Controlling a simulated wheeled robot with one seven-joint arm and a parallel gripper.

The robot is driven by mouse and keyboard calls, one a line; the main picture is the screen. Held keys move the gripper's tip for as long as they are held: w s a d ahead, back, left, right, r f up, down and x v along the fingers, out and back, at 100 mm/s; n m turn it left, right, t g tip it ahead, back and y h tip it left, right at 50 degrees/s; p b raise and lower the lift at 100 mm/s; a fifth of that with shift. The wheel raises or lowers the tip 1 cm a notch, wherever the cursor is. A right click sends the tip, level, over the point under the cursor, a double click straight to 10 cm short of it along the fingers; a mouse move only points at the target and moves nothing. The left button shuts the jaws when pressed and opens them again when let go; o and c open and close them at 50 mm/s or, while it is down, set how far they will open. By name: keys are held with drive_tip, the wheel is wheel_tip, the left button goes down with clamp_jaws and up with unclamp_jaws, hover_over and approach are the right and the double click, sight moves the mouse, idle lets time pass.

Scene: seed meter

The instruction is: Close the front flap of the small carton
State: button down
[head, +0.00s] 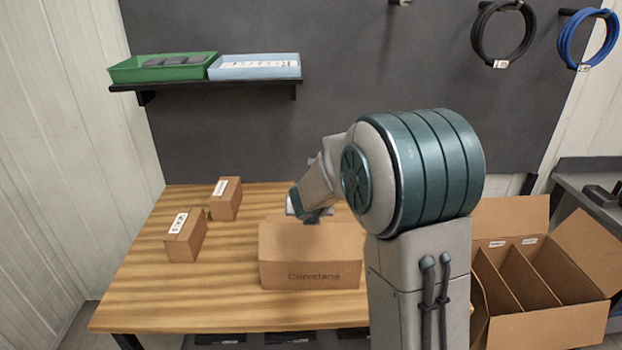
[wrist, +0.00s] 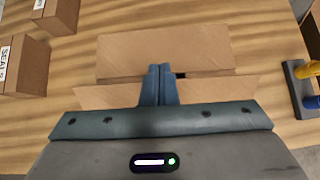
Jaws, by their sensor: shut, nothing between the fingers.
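The small carton (head: 310,274) stands on the wooden table with its printed side facing the head camera. A plain cardboard panel (head: 285,240) shows above the printed side; I cannot tell its exact tilt. In the wrist view a broad far panel (wrist: 150,48) and a nearer flap (wrist: 105,96) show, with a narrow dark gap between them at the right. My gripper (wrist: 159,70) is shut and empty, its fingertips over the far panel near that gap. Whether they touch the cardboard is unclear. In the head view the gripper (head: 312,216) is at the carton's top, its fingers largely hidden.
Two small labelled boxes (head: 186,236) (head: 226,198) stand on the table left of the carton. A large open divided carton (head: 548,330) is at the right. In the wrist view a dark stand with yellow and blue items (wrist: 300,88) is at the right edge. The table's front left is clear.

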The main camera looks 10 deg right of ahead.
wheel_tip(320, 180, up, 4)
drive_tip(key=p, duration=0.2)
wheel_tip(320, 180, up, 4)
hover_over(309, 234)
drive_tip(key=w, duration=0.1)
drive_tip(key=a+r+n+t+y+b, duration=0.15)
drive_tip(key=a+n+y+b, duration=0.35)
drive_tip(key=n, duration=0.5)
drive_tip(key=a+r+n+t+y+b, duration=0.1)
drive_tip(key=a+r+n+y+b, duration=0.15)
drive_tip(key=a+n+b, duration=0.65)
drive_tip(key=s+d+f+n+g+h+b, duration=0.5)
drive_tip(key=s+d+n+h+b, duration=0.3)
drive_tip(key=d+n, duration=0.7)
drive_tip(key=w+f, duration=0.2)
drive_tip(key=f, duration=0.1)
drive_tip(key=w+f+n, duration=0.1)
drive_tip(key=w+f, duration=0.1)
drive_tip(key=f, duration=0.2)
drive_tip(key=w+a+f+n+y+b, duration=0.1)
drive_tip(key=w+f, duration=0.2)
drive_tip(key=f, duration=0.1)
